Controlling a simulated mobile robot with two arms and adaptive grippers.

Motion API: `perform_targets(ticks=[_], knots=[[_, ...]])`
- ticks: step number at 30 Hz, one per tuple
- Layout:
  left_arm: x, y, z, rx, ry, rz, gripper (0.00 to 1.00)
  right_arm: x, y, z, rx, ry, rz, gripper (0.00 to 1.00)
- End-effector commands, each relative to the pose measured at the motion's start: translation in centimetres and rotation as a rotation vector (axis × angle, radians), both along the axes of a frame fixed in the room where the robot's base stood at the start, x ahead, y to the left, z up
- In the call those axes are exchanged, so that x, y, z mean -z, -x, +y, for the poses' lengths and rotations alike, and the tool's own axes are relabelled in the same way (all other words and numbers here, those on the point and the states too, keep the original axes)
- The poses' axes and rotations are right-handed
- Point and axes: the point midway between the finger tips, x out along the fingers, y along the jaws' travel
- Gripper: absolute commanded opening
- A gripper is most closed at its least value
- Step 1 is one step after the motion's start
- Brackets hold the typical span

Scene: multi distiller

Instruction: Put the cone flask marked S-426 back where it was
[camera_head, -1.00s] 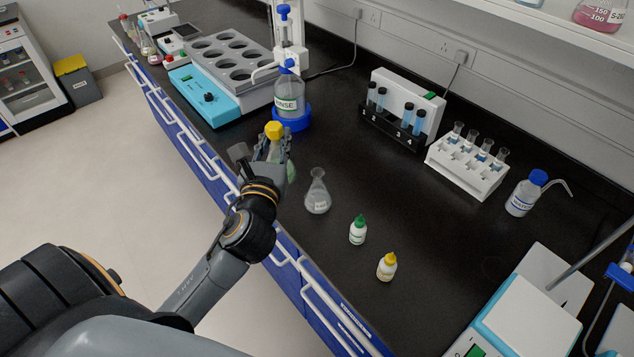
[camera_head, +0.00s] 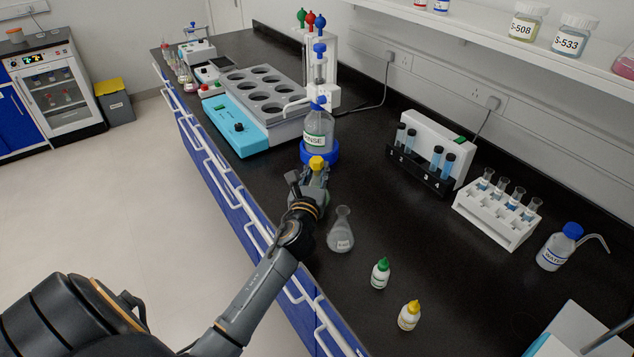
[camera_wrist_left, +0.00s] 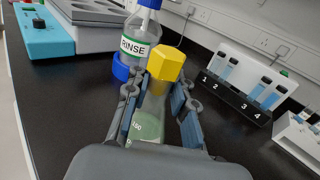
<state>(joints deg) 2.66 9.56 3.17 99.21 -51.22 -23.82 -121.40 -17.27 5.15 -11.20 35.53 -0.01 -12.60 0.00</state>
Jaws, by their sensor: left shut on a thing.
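My left gripper (camera_head: 313,186) is shut on a conical flask with a yellow hexagonal stopper. The stopper (camera_head: 317,164) stands above the fingers in the head view. In the left wrist view the held flask (camera_wrist_left: 148,122) is between the two fingers, upright, with pale green contents low down. Its marking cannot be read, and I cannot tell whether its base touches the bench. A second, open conical flask (camera_head: 341,233) with a small unreadable label stands on the black bench, just right of my left gripper. My right gripper is not in view.
The RINSE bottle (camera_head: 319,127) in its blue holder stands just behind the held flask. A block with round wells (camera_head: 266,85) is behind left. Green-capped (camera_head: 380,274) and yellow-capped (camera_head: 409,316) bottles stand in front. Tube racks (camera_head: 496,217) stand right. Bare bench lies between.

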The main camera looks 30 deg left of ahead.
Motion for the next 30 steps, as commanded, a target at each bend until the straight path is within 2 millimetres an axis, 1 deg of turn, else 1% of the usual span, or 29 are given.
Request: perform_targets(ticks=[1, 3, 6, 13, 19, 20, 21, 22, 23, 30], knots=[[1.1, -0.1, 0.0, -0.003, 0.004, 0.003, 0.00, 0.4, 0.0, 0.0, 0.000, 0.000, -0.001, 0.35], [2.2, -0.1, 0.0, -0.002, 0.006, 0.003, 0.00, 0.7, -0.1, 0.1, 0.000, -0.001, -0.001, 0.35], [3.1, -0.1, 0.0, -0.002, 0.004, 0.001, 0.00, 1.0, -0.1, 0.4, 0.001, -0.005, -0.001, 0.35], [3.1, -0.1, 0.0, 0.000, -0.001, 0.000, 0.00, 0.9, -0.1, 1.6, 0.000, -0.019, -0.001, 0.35], [3.6, -0.1, 0.0, 0.000, -0.001, 0.000, 0.00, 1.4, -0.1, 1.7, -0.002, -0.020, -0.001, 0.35], [3.5, 0.0, 0.0, 0.000, -0.001, 0.001, 0.30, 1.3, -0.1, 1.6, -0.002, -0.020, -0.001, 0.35], [3.5, 0.0, 0.0, -0.001, 0.000, 0.002, 0.38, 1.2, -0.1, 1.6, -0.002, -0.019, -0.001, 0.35], [3.5, 0.0, 0.0, -0.001, 0.000, 0.002, 0.44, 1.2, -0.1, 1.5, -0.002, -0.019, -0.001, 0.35], [3.5, 0.0, 0.0, -0.001, 0.000, 0.002, 0.47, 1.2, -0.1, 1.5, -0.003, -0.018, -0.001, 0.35], [3.5, 0.0, 0.0, -0.001, 0.001, 0.002, 0.47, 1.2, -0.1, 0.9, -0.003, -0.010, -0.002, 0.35]])
